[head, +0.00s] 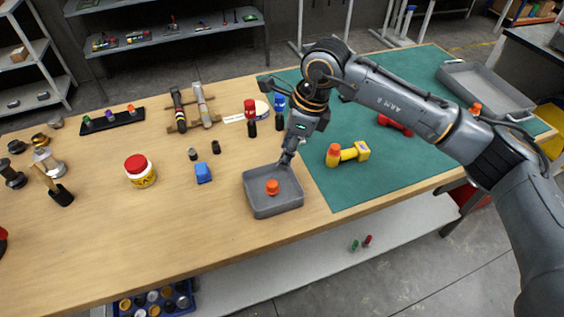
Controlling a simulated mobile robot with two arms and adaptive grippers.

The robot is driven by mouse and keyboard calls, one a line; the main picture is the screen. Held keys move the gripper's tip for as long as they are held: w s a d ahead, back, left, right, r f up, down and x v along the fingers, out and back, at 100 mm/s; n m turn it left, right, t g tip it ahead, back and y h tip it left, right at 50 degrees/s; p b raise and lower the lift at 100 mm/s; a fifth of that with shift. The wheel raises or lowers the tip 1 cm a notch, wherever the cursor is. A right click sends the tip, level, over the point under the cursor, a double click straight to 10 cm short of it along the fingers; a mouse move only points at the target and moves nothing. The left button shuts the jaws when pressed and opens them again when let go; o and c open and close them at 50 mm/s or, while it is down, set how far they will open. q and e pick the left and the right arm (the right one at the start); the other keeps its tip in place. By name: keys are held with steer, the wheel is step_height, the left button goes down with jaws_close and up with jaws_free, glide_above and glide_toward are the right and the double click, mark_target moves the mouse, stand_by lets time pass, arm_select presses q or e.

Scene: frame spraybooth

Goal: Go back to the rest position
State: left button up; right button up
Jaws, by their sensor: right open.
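My right arm comes in from the right and reaches over the green mat. My right gripper (287,158) is open and points down at the back right rim of a small grey tray (259,206). An orange knob-like piece (272,187) lies in the tray, apart from the gripper. I cannot tell whether the fingertips touch the tray rim. My left gripper is not in view.
A blue block (203,173), a red-lidded jar (140,171) and a black rack (112,121) stand left. The front left wood is clear.

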steer(key=shift+r, duration=0.25)
